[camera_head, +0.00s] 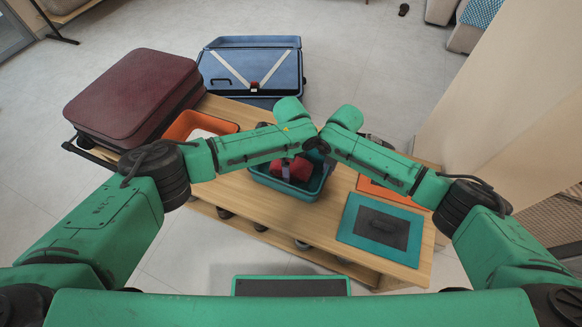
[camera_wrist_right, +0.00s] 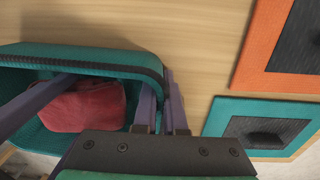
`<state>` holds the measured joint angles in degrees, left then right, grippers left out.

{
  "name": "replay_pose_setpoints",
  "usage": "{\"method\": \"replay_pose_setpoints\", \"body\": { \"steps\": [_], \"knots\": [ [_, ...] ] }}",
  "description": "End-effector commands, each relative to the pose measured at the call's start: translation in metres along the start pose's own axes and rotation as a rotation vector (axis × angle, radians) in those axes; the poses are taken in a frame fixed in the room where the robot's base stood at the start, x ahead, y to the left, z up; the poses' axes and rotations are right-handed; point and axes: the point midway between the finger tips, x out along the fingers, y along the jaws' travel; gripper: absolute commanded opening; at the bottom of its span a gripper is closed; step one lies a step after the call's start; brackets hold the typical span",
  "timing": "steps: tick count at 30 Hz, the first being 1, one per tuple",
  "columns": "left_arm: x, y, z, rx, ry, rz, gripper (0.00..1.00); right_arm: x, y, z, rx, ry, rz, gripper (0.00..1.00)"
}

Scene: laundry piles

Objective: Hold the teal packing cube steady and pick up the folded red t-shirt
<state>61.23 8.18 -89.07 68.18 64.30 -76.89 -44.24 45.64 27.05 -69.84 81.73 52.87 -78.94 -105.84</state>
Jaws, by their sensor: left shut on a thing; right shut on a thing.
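My left gripper (camera_head: 286,170) reaches down into the cube and is shut on the shirt. I cannot tell whether the shirt touches the cube's bottom. My right gripper (camera_wrist_right: 162,105) is shut on the cube's side wall, one finger on each side. In the head view my arm mostly hides it.
A teal lid with a dark panel (camera_head: 350,217) lies on the table right of the cube, beside an orange one (camera_head: 367,186). An orange cube (camera_head: 228,126) stands to the left. A maroon suitcase (camera_head: 130,95) and an open blue suitcase (camera_head: 287,75) are behind.

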Motion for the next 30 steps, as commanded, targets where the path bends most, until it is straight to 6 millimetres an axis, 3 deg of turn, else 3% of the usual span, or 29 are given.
{"method": "replay_pose_setpoints", "body": {
  "steps": [6,9,18,19,21,30],
  "knots": [
    [-0.057,-0.001,0.0,0.003,0.002,-0.005,0.26,0.0,0.0,0.0,0.0,0.0,0.0,0.0],
    [-0.075,-0.001,0.0,0.001,0.001,-0.003,0.26,0.0,0.0,0.0,0.0,0.0,0.0,0.0],
    [-0.084,0.0,0.0,0.001,0.0,0.0,0.26,0.0,0.0,0.0,0.0,0.0,0.0,0.0],
    [-0.084,0.0,0.0,0.001,0.0,0.0,0.26,0.0,0.0,0.0,0.0,0.0,0.0,0.2],
    [-0.084,0.0,0.0,0.001,0.0,0.0,0.26,0.0,0.0,0.0,0.0,0.0,0.0,0.43],
    [-0.084,0.0,0.0,0.002,0.0,0.0,0.26,-0.001,0.0,0.0,0.0,0.0,0.0,0.43]
  ]
}}
